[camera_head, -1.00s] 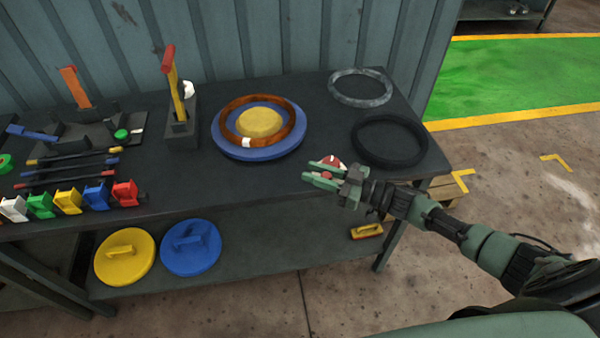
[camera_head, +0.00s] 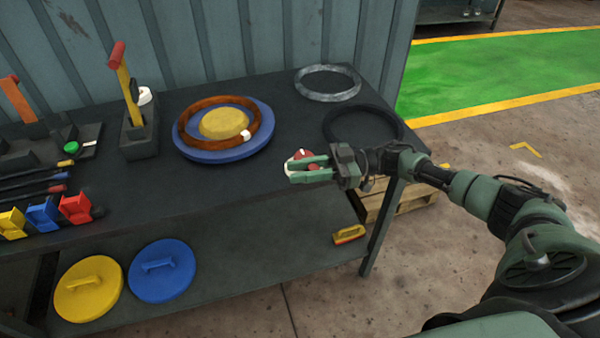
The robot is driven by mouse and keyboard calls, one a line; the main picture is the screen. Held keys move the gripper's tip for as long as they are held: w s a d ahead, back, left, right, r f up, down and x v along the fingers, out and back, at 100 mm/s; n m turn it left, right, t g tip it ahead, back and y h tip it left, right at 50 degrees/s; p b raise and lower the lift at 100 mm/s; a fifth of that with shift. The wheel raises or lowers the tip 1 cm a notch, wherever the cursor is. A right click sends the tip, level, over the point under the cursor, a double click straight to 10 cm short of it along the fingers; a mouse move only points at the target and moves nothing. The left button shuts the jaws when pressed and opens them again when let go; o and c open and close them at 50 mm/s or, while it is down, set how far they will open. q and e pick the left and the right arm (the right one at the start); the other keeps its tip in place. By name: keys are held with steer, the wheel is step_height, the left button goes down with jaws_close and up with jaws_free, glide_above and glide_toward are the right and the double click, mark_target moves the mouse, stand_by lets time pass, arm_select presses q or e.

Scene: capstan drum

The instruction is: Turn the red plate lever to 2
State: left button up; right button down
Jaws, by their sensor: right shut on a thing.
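My right gripper (camera_head: 308,170) is at the front right part of the dark table (camera_head: 190,200), with green fingers pointing left. It is shut on a small red-and-white piece (camera_head: 304,156), which shows at the fingers and is partly covered by them. I cannot tell whether this piece is the red plate lever, and no number 2 is readable. A yellow lever with a red grip (camera_head: 127,83) stands nearly upright in a black base at the back left. My left gripper is not in view.
A blue disc (camera_head: 257,139) with an orange-brown ring (camera_head: 190,113) lies mid-table. A grey ring (camera_head: 328,96) and black ring (camera_head: 397,121) lie at right. Coloured blocks (camera_head: 42,213) line the front left. Yellow (camera_head: 72,303) and blue (camera_head: 150,290) lids rest on the shelf.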

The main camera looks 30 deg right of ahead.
steer(key=c, duration=1.2)
jaws_free()
steer(key=shift+a, duration=0.1)
steer(key=b+v, duration=0.2)
steer(key=v, duration=0.5)
steer(key=shift+s+d, duration=0.1)
steer(key=shift+d, duration=0.3)
